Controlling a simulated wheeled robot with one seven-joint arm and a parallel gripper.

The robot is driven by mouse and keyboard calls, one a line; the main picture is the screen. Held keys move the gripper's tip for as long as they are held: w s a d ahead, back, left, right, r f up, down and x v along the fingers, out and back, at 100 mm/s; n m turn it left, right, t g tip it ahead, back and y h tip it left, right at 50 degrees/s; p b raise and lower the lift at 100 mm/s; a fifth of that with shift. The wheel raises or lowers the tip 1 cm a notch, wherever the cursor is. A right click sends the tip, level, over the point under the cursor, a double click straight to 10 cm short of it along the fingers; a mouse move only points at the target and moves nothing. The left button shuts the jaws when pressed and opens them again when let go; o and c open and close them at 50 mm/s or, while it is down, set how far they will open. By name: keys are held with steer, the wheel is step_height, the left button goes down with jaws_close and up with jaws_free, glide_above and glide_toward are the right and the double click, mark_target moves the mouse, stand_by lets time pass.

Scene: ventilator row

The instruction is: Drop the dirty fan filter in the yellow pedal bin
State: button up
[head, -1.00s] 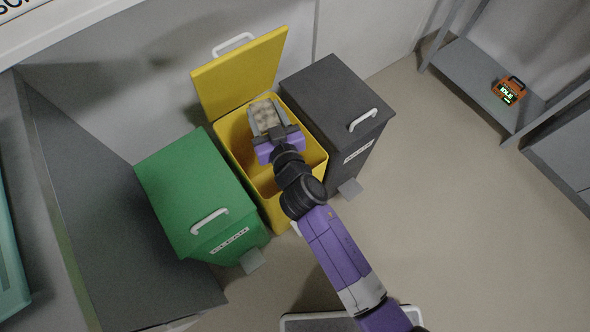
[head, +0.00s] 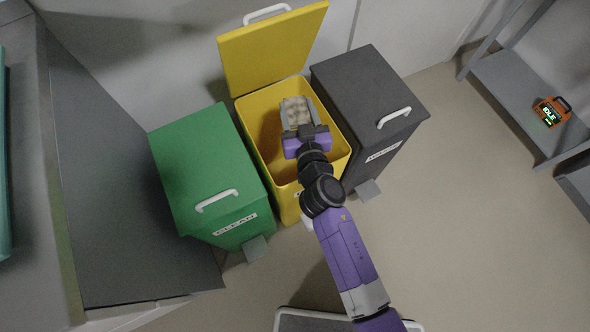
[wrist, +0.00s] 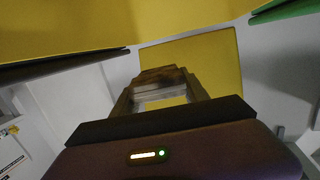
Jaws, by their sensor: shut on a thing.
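The dirty fan filter (head: 297,113) is a small pale panel with brown-grey stains. My gripper (head: 299,122) is shut on it and holds it over the open mouth of the yellow pedal bin (head: 263,100). The bin's yellow lid (head: 274,45) stands raised at the back. In the wrist view the filter (wrist: 163,75) shows as a brown edge between the fingers, with yellow bin surfaces around it. Whether the filter is below the bin's rim is hard to tell. My arm hides part of the bin's front.
A closed green bin (head: 205,165) stands close on the left and a closed dark grey bin (head: 365,95) close on the right. An orange device reading IDLE (head: 551,112) sits on a grey shelf (head: 510,95) at right.

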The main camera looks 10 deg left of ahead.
steer(key=o, duration=1.4)
steer(key=v, duration=0.7)
steer(key=shift+s+d, duration=0.1)
steer(key=shift+s, duration=0.15)
steer(key=shift+s+r, duration=0.1)
steer(key=shift+s, duration=0.05)
